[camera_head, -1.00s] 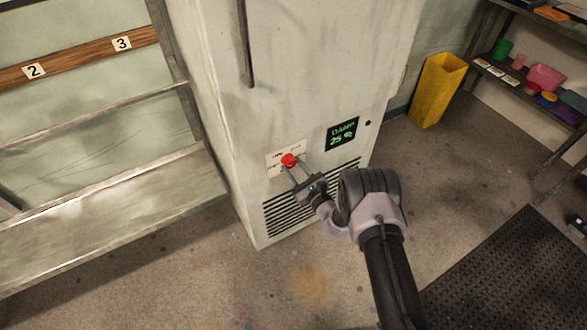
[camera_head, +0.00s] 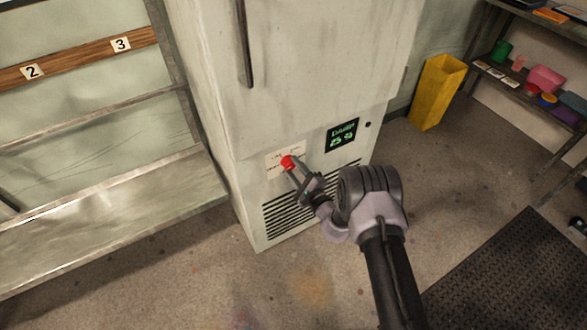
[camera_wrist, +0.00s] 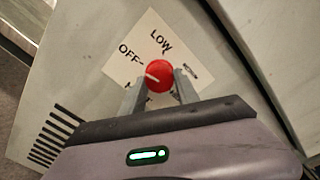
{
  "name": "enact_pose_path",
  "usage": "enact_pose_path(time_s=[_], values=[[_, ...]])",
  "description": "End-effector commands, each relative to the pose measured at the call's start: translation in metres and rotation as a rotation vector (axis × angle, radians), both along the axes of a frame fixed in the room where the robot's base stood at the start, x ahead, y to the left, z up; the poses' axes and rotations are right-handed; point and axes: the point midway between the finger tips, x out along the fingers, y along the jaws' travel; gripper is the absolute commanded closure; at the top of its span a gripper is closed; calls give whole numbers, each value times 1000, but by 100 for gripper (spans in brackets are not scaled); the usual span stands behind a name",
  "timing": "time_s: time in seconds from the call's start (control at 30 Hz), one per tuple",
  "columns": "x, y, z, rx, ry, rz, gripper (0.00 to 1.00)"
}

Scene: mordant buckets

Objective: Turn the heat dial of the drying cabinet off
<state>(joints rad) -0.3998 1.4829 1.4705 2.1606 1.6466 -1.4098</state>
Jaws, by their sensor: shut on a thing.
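The heat dial (camera_head: 287,162) is a red round knob on a white label plate (camera_head: 273,171) low on the front of the pale drying cabinet (camera_head: 310,90). Another label at the right is too small to read, and one below left is partly hidden by a finger. My gripper (camera_head: 293,168) is shut on the dial, with one finger on each side in the wrist view (camera_wrist: 158,84).
A lit green display (camera_head: 341,136) and vent slots (camera_head: 283,219) are on the cabinet front. A metal rack (camera_head: 110,220) stands at left, and a yellow bin (camera_head: 438,92) at right. A dark mat (camera_head: 510,270) lies on the floor; the floor before the cabinet is clear.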

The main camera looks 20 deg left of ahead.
Motion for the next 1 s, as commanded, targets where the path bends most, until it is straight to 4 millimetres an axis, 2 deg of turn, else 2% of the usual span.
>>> enact_pose_path(time_s=[0.67,0.7,0.8,1.0], values=[[0,0,-1,-40,-45,0,100],[0,0,-1,-40,-45,0,61],[0,0,-1,-40,-45,0,41],[0,0,0,-39,-45,0,41]])
